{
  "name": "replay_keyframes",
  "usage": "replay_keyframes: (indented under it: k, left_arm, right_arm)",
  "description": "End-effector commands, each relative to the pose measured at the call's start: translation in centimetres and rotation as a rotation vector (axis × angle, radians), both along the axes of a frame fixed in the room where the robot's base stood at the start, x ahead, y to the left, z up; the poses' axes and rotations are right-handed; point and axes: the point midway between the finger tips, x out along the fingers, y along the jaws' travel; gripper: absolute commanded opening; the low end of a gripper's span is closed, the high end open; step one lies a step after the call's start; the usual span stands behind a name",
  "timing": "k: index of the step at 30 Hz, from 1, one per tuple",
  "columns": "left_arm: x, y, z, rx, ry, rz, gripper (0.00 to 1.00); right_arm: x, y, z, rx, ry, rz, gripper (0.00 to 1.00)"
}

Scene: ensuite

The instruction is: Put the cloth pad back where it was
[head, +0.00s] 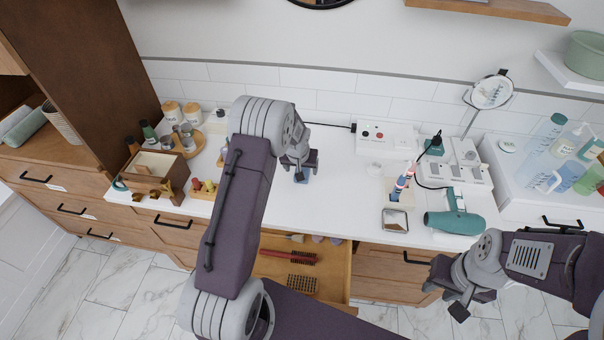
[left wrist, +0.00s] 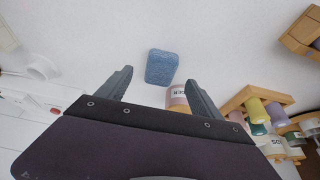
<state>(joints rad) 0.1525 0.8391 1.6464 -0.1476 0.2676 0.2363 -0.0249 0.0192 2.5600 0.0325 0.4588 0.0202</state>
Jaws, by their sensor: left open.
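The blue cloth pad (left wrist: 162,67) lies flat on the white surface in the left wrist view, just beyond and between my left fingertips. My left gripper (head: 300,165) is over the middle of the counter. Its two fingers are spread with nothing between them in the left wrist view (left wrist: 158,88). My right gripper (head: 455,290) hangs in front of the counter's right part, below its edge; its jaw opening is unclear.
A drawer (head: 320,285) below the counter stands open with brushes inside. A teal hair dryer (head: 455,222), a small square tray (head: 395,220) and a toothbrush holder (head: 400,193) stand at right. A wooden box (head: 155,170) and jars are at left.

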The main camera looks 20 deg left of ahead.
Motion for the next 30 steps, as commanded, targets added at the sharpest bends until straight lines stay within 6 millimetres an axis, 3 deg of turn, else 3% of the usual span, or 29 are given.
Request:
replay_keyframes:
  k: [6,14,15,21,23,30]
  left_arm:
    - [1.3,0.5,-3.4,-0.001,0.003,0.0,0.75]
    - [1.6,0.6,-4.1,0.0,0.0,0.0,0.75]
    - [1.6,0.6,-4.1,0.0,0.0,0.0,0.73]
    - [1.6,0.6,-4.1,0.0,0.0,0.0,0.17]
    - [1.6,0.6,-4.1,0.0,0.0,0.0,0.05]
    - [1.6,0.6,-3.9,0.0,0.0,0.0,0.04]
  right_arm:
    - [0.0,0.0,1.1,0.0,0.0,0.0,0.33]
    - [0.0,0.0,1.1,0.0,0.0,0.0,0.33]
    - [0.0,0.0,1.1,0.0,0.0,0.0,0.33]
    - [0.0,0.0,1.1,0.0,0.0,0.0,0.33]
    - [0.0,0.0,1.1,0.0,0.0,0.0,0.33]
    - [0.0,0.0,1.0,0.0,0.0,0.0,0.33]
